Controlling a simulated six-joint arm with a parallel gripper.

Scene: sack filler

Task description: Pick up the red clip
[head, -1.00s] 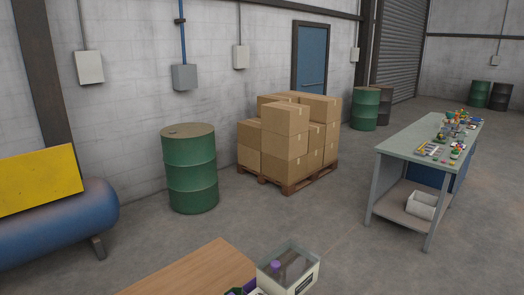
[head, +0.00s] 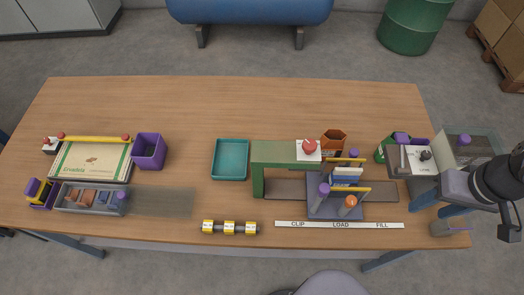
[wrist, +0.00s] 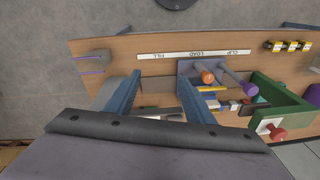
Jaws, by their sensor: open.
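I cannot pick out a red clip with certainty. A red knob-like piece (head: 309,146) sits on a white square on top of the green frame (head: 285,152), and it also shows in the wrist view (wrist: 277,132). A grey tray (head: 66,206) at the left holds reddish-brown and blue pieces, too small to tell apart. My gripper (wrist: 159,72) is open, its two blue fingers apart with nothing between them. It is above the right end of the table, far from the grey tray.
The wooden table (head: 200,110) is clear along its back. A teal tray (head: 230,160), a purple bin (head: 149,151) and a yellow bar (head: 95,138) with red ends stand on it. An orange-topped post (head: 348,203) and a purple-topped post rise near the green frame. A clear box (head: 470,147) is at the right.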

